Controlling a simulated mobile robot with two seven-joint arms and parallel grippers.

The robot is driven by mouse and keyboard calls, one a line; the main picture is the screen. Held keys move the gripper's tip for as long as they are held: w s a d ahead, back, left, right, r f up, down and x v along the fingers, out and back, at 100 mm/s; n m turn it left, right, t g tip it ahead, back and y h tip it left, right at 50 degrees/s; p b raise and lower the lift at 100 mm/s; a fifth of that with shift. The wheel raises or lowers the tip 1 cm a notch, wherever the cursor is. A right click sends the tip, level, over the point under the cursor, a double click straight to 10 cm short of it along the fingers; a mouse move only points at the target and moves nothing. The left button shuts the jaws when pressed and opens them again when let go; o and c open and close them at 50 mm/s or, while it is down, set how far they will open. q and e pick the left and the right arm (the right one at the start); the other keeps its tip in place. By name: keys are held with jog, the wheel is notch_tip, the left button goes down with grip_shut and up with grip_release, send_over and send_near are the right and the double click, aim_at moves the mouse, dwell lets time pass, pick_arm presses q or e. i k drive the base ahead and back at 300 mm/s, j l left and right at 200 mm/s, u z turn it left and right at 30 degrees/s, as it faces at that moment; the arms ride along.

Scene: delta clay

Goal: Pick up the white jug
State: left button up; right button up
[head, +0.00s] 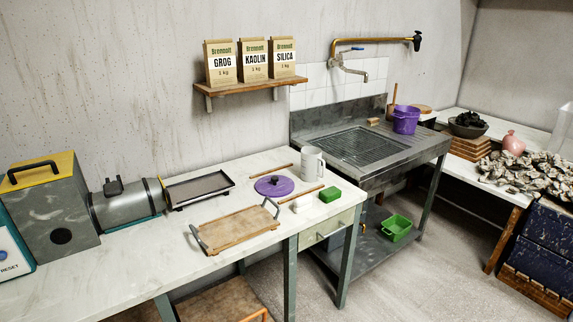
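The white jug (312,163) stands upright on the white table (165,262), near its right end beside the metal sink. It looks pale and roughly cylindrical, with its handle towards the right. Neither of my grippers shows in the head view.
A wooden tray with metal handles (235,229) and a dark shallow tray (199,187) lie on the table. Wooden sticks (308,191) lie near the jug. The sink unit (362,148) adjoins the table on the right. A shelf with paper bags (252,88) hangs above.

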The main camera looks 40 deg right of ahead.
aim_at(310, 156)
jog(key=i+l+u, duration=0.15)
jog(key=l+u, duration=0.2)
jog(key=l, duration=0.5)
jog(key=l+u, duration=0.35)
jog(key=l, duration=0.55)
jog(key=l+u, duration=0.15)
jog(key=l, duration=1.65)
jog(key=k, duration=0.05)
